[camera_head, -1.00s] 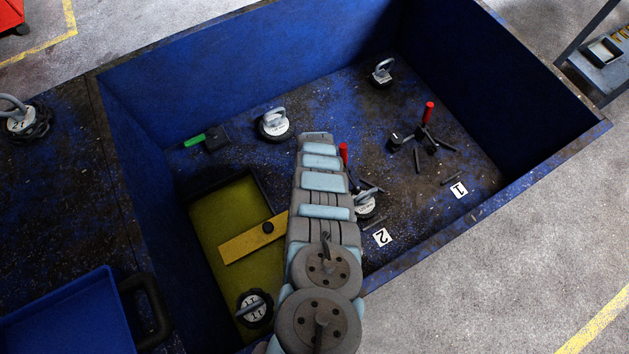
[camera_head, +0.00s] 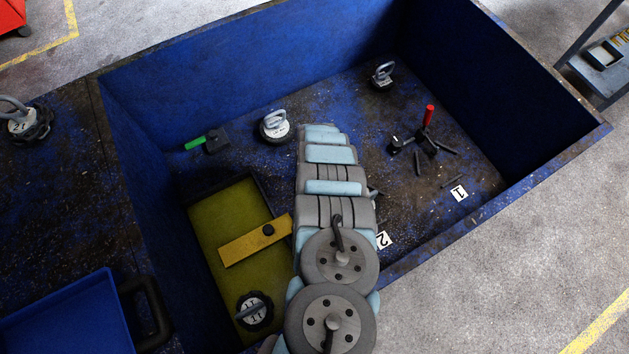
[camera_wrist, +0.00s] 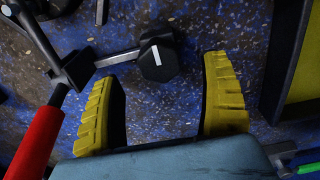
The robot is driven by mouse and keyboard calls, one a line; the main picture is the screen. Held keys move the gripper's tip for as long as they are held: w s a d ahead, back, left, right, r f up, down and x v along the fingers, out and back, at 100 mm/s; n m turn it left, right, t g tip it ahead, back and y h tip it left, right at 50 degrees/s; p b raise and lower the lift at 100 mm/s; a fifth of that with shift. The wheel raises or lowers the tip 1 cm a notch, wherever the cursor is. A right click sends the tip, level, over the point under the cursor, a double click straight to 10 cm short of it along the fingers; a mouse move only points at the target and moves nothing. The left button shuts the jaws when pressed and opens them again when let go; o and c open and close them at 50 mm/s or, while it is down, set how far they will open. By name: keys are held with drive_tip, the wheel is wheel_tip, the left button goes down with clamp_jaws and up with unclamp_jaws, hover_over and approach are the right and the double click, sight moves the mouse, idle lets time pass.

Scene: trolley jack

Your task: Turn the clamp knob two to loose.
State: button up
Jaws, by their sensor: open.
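In the wrist view, a black faceted knob (camera_wrist: 157,60) with a white line on its face sits on the end of a short grey rod. The rod runs to a dark clamp body (camera_wrist: 74,70) with a red handle (camera_wrist: 38,140). My gripper (camera_wrist: 165,90) is open and empty, with its two yellow ridged fingers wide apart. The knob lies between and just beyond the fingertips in the picture; I cannot tell the depth gap. In the head view my arm hides the gripper and this clamp; the label 2 (camera_head: 383,240) shows beside the arm.
A blue-walled bin (camera_head: 210,75) surrounds the work area. Another clamp with a red handle (camera_head: 428,117) stands near label 1 (camera_head: 459,193). A yellow-floored tray (camera_head: 210,208) lies left of my arm. White-topped handled items (camera_head: 275,126) stand on the floor.

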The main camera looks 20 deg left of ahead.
wheel_tip(320, 180, up, 8)
drive_tip(key=shift+r, duration=0.2)
idle(0.6)
drive_tip(key=shift+a, duration=0.1)
idle(0.5)
